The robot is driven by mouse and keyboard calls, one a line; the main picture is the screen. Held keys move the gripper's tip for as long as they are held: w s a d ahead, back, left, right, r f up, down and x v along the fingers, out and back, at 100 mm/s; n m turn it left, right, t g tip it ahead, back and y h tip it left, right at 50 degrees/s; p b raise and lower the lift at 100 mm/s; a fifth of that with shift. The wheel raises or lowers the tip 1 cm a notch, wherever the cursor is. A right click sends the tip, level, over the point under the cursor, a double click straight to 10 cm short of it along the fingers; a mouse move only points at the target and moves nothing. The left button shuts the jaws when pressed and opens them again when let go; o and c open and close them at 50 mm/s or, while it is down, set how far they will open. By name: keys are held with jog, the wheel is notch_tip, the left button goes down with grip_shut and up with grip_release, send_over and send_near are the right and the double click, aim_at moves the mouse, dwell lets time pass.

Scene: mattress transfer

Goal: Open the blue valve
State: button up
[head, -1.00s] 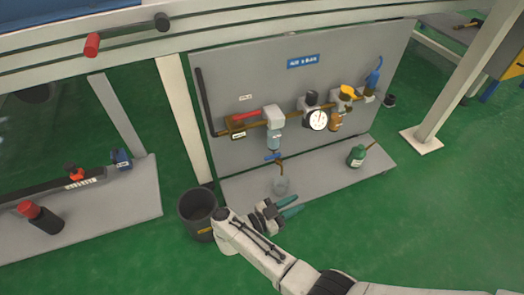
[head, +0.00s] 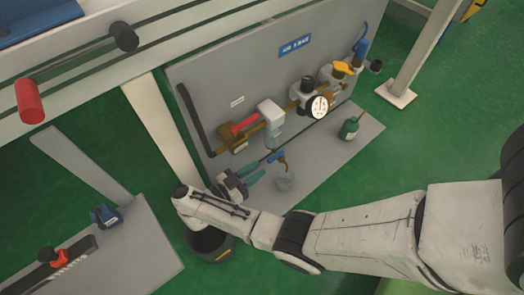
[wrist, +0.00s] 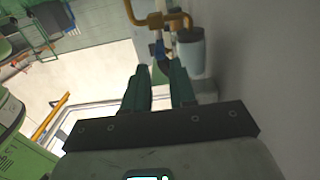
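The blue valve (head: 276,157) is a small blue handle on a brass drain tap below the filter bowl on the grey panel, above a clear cup (head: 286,182). In the wrist view the blue handle (wrist: 160,48) shows just beyond the fingertips, on a brass pipe. My gripper (head: 257,169) has two teal fingers pointing at the valve from the left. In the wrist view my gripper (wrist: 160,68) is open, with a clear gap between the fingers. I cannot tell whether a fingertip touches the handle.
The panel (head: 215,85) carries a red lever (head: 244,124), a pressure gauge (head: 318,107), a yellow handle (head: 343,68) and a blue hose (head: 361,47). A green bottle (head: 349,128) stands on the shelf to the right.

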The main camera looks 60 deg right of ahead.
aim_at(272, 158)
jog(key=b+x, duration=0.1)
jog(key=x, duration=0.6)
jog(key=shift+d, duration=0.15)
grip_shut()
